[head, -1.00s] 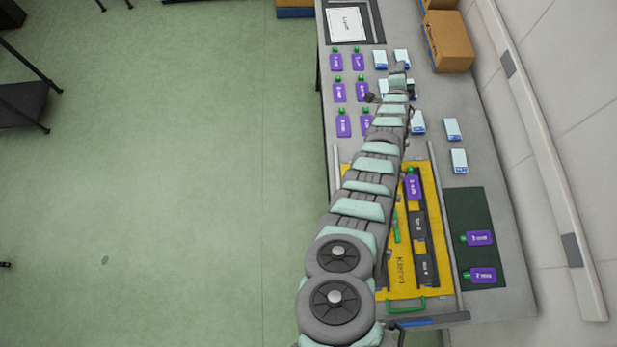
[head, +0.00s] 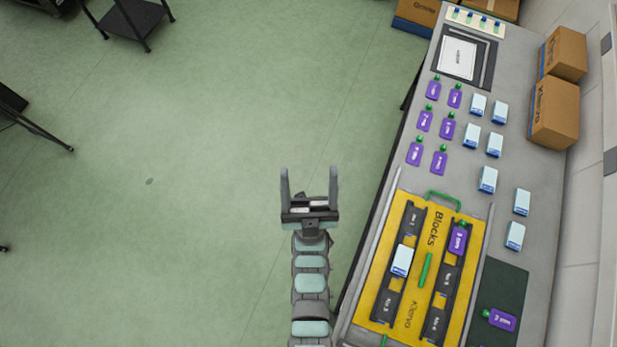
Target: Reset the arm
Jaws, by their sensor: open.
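My gripper (head: 309,190) is open and empty in the head view. Its two fingers point up the picture, over the green floor to the left of the table (head: 540,170). It touches nothing. My arm runs straight down from it to the bottom edge of the view.
A yellow board (head: 470,235) with black block trays lies on the table; a purple bottle (head: 458,238) and a white box (head: 402,261) sit on it. Several purple bottles and white boxes stand behind. A purple bottle (head: 502,320) lies on a dark green mat (head: 503,283). Cardboard boxes (head: 555,112) stand at right.

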